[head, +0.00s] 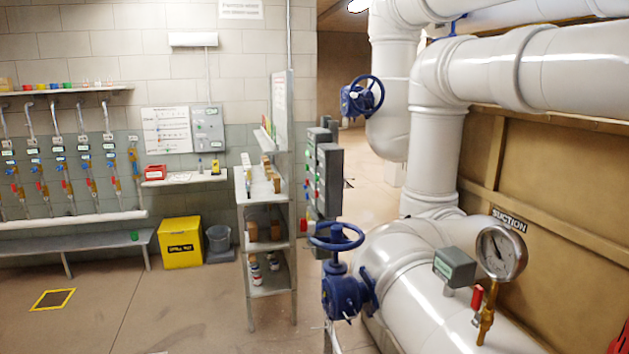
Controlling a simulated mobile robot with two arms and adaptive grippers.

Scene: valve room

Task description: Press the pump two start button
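Several dark grey control boxes (329,178) stand in a row at the middle of the head view, beyond the end of a shelf unit. They are seen at an angle, and small red and green spots show along their left edges. A light grey panel (208,130) with small marks hangs on the back wall. The lettering is too small to read, so I cannot tell which button belongs to pump two. Neither of my grippers is in view.
Large white pipes (436,155) fill the right side, with blue handwheels (337,237) and a pressure gauge (501,252). A shelf unit (266,240) stands left of the boxes. A yellow bin (181,243) and grey bucket (218,240) stand by the wall. The left foreground floor (150,310) is clear.

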